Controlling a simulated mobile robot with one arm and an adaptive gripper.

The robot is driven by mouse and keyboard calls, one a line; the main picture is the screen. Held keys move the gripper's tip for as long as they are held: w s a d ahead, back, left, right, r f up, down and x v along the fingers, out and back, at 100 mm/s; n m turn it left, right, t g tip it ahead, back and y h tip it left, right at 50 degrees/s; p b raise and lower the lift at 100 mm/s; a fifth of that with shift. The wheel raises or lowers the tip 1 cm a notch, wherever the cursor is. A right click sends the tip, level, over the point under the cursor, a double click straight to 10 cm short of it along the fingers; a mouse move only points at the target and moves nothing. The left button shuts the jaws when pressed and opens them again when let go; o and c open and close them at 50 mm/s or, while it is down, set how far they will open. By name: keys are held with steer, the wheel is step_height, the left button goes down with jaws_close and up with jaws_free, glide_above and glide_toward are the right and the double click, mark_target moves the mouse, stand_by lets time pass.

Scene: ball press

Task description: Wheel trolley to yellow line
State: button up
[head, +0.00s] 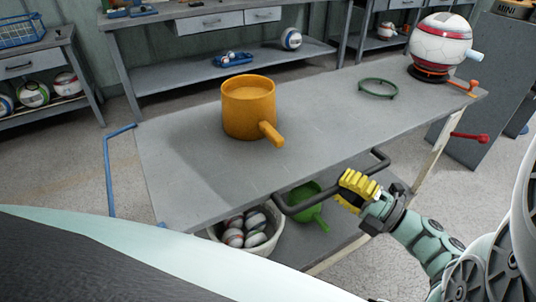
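The trolley (320,125) looks like the long grey-topped cart in front of me, with a lower shelf. A dark bar handle (325,190) sticks out along its near side. A blue bar (108,170) stands at its left end. My gripper (352,190), with yellow ribbed fingers, is at the dark handle. The fingers overlap the bar in the picture; whether they close around it is not clear. The wheels are not visible. I see no yellow line on the floor.
On the top stand an orange pot (248,108), a green ring (378,88) and a ball on a red-rimmed stand (440,40). A white bucket of balls (270,238) and a green pan (305,197) sit below. Workbenches (225,75) line the back; pale floor (90,190) is clear at left.

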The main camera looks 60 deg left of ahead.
mark_target(334, 188)
jaws_close()
steer(key=shift+s+b, duration=0.3)
steer(key=shift+s, duration=0.7)
steer(key=shift+s+a, duration=0.1)
steer(key=shift+s, duration=0.4)
steer(key=shift+o, duration=0.8)
jaws_free()
steer(key=o, duration=0.3)
steer(key=shift+w, duration=0.3)
steer(key=shift+o, duration=1)
